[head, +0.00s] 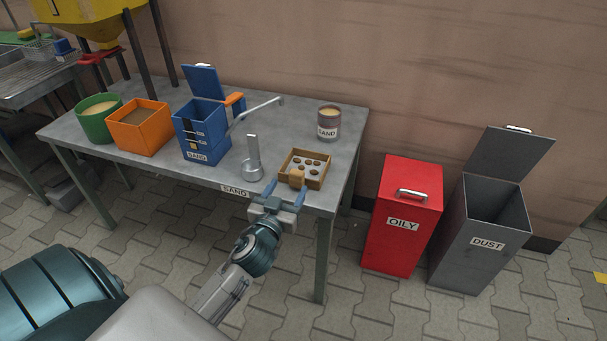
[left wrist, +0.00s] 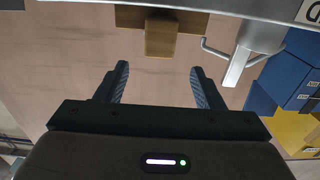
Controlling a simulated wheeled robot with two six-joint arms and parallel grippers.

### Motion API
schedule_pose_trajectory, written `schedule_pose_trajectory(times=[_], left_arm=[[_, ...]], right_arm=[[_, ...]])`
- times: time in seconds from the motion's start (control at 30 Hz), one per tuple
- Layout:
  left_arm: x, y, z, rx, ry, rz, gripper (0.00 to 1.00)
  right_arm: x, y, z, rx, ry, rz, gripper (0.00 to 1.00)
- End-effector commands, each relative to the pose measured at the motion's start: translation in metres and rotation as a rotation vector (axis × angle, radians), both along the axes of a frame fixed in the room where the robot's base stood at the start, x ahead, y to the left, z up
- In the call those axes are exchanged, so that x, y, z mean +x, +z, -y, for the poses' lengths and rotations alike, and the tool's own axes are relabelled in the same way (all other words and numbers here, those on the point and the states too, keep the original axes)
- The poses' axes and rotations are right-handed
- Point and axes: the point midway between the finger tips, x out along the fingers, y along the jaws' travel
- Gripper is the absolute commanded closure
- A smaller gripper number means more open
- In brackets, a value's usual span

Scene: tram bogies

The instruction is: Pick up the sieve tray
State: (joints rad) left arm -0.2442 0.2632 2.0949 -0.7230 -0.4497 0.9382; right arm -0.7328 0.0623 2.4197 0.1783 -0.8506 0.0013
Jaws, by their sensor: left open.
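The sieve tray (head: 315,184), a shallow square wooden tray with several round holes, sits flat near the front right of the grey table. A wooden block like a grip juts from its front side; this block shows in the left wrist view (left wrist: 160,38) at the top centre. My left gripper (head: 285,188) is open and empty at the table's front edge, just in front of the tray. In the left wrist view its two fingers (left wrist: 158,88) are spread apart, with the block beyond the tips, apart from them. My right gripper is not in view.
A metal scoop (head: 252,168) stands just left of the tray. A blue SAND bin (head: 203,135) with raised lid, an orange box (head: 140,130) and a green tub (head: 97,122) stand further left. A SAND tin (head: 328,122) is behind. Red OILY (head: 402,215) and grey DUST (head: 478,240) bins stand right.

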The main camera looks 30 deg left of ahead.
Motion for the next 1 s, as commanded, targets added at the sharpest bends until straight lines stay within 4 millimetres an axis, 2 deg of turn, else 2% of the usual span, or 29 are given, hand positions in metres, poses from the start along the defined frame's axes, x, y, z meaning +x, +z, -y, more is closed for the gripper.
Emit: schedule_pose_trajectory(times=[0.1, 0.37, 0.63, 0.77, 0.97, 1.0], left_arm=[[0.02, 0.002, -0.005, -0.001, 0.001, 0.0, 0.38], [0.041, 0.001, -0.01, 0.001, 0.0, -0.001, 0.38], [0.078, 0.0, -0.017, 0.0, 0.0, -0.002, 0.38], [0.086, -0.001, -0.019, 0.001, 0.0, -0.002, 0.38], [0.087, -0.001, -0.019, 0.0, -0.001, -0.003, 0.38], [0.087, -0.001, -0.019, 0.001, -0.001, -0.002, 0.42]], right_arm=[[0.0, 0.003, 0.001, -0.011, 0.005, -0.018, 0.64], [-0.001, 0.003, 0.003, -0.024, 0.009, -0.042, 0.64], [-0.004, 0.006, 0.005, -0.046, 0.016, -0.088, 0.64], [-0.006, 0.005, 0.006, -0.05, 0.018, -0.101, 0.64], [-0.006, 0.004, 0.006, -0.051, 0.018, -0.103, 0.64], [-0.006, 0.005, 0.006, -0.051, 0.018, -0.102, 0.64]])
